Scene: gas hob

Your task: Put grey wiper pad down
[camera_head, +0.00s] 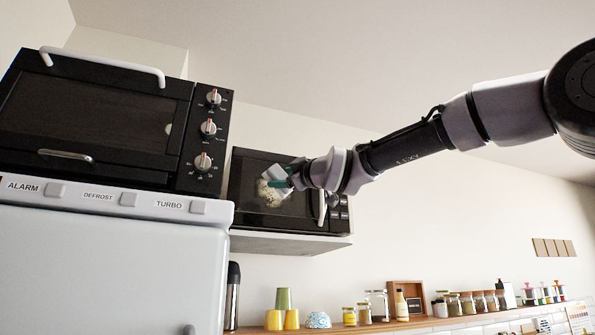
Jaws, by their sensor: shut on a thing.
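The grey wiper pad (273,173) is a small pale block at the end of my arm, in front of the microwave door. My gripper (281,181), with teal fingers, is shut on the pad. The pad is at or very near the door's glass; I cannot tell if it touches. The gripper hides part of the pad and the door's right side.
The black microwave (240,190) sits on a wall shelf (290,243) and has a pale smear (269,195) on its door. A black oven (90,115) stands on a white fridge (110,275) at left. Cups and jars line the lower shelf (450,321).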

